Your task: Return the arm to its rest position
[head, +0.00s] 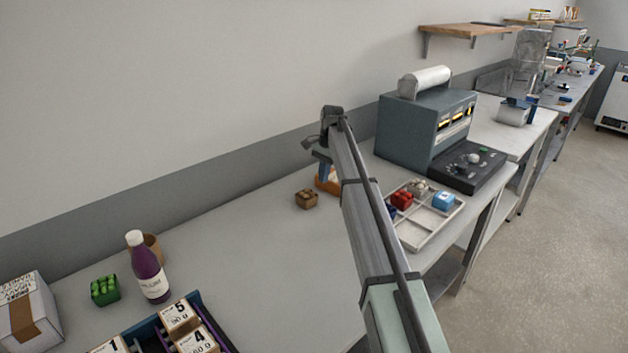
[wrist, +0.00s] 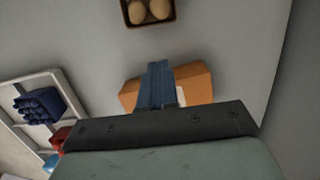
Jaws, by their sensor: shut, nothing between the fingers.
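My arm reaches from the bottom of the head view out over the grey table (head: 250,245). My gripper (head: 322,157) is near the far side of the table, partly hidden behind the arm. In the wrist view my gripper (wrist: 160,68) shows as blue fingers held together, with nothing between them. An orange-brown object (wrist: 196,84) lies beyond the fingertips; it also shows in the head view (head: 330,186), partly hidden. I cannot tell whether the fingers touch it.
A brown box (head: 306,199) of round items stands left of my gripper. A white compartment tray (head: 440,224) with small goods lies right of the arm, below a grey machine (head: 408,128). A purple bottle (head: 149,268), green punnet (head: 105,291) and cardboard box (head: 30,312) stand left.

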